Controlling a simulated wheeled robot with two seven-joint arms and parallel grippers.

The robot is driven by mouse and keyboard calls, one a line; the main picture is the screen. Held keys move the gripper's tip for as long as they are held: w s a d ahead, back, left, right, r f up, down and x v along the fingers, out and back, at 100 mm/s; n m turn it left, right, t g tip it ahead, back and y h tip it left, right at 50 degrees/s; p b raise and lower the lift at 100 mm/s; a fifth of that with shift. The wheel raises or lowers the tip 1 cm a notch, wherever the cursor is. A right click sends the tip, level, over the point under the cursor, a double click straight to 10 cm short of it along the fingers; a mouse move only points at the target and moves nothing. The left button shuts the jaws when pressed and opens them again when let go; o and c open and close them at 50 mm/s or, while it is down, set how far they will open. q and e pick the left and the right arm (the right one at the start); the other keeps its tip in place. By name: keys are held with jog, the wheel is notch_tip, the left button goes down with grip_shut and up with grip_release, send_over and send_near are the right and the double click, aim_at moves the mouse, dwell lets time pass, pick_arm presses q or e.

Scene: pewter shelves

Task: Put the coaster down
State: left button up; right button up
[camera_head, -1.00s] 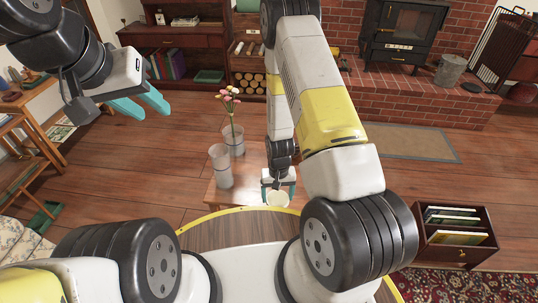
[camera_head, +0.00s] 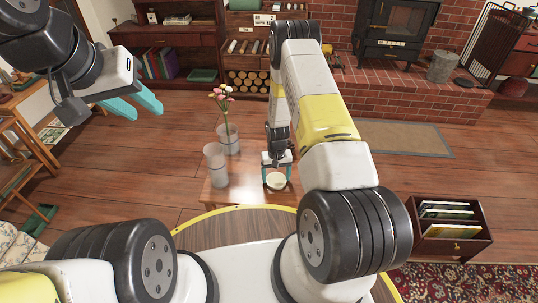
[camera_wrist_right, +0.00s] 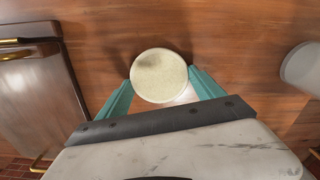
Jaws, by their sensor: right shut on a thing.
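The coaster (camera_wrist_right: 159,75) is a round, pale cream disc. In the right wrist view it sits between the two teal fingers of my right gripper (camera_wrist_right: 160,92), which is shut on it. In the head view the coaster (camera_head: 276,181) shows at the tips of my right gripper (camera_head: 277,174), over the small wooden table (camera_head: 240,190). I cannot tell whether it touches the tabletop. My left gripper (camera_head: 135,105) is raised at the upper left, its teal fingers apart and empty.
A grey cup (camera_head: 216,165) and a vase with flowers (camera_head: 228,138) stand on the table, left of my right gripper. A wooden box with books (camera_head: 450,228) stands on the floor at right. A brick hearth with a stove (camera_head: 398,28) is behind.

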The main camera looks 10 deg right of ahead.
jog(key=shift+f, duration=0.1)
jog(key=o, duration=1.4)
jog(key=shift+c, duration=0.2)
